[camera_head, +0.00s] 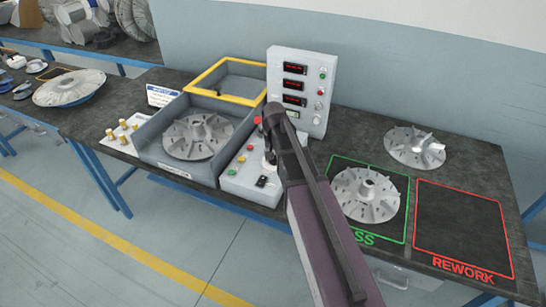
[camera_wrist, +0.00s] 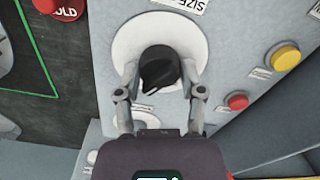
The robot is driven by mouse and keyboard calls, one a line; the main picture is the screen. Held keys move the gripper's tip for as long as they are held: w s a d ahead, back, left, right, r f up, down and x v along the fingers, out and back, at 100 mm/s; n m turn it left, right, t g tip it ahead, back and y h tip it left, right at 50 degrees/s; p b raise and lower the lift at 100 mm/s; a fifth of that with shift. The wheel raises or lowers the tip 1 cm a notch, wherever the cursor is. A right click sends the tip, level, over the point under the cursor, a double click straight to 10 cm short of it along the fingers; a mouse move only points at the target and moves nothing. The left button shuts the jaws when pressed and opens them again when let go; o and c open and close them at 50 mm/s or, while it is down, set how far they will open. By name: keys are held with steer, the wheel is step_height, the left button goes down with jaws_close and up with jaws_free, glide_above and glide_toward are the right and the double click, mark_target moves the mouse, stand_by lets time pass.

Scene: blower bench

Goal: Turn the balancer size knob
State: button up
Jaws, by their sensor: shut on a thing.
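The balancer size knob (camera_wrist: 160,70) is black and sits on a round white dial (camera_wrist: 127,45) in the wrist view, with a SIZE label (camera_wrist: 182,5) beside the dial. My gripper (camera_wrist: 159,80) is shut on the knob, one finger on each side of it. In the head view my arm comes up from the bottom and my gripper (camera_head: 270,150) is over the balancer's control panel (camera_head: 240,178). There the knob is mostly hidden behind my arm.
Near the knob are a yellow button (camera_wrist: 286,57) and a red button (camera_wrist: 237,102). A bladed rotor (camera_head: 197,135) sits in the balancer's grey housing. A display box (camera_head: 302,88) stands behind the panel. Another rotor (camera_head: 365,193) lies in the green outline, and the red REWORK area (camera_head: 460,225) is empty.

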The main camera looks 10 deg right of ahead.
steer(key=shift+m, duration=0.8)
steer(key=o, duration=1.1)
steer(key=shift+o, duration=0.2)
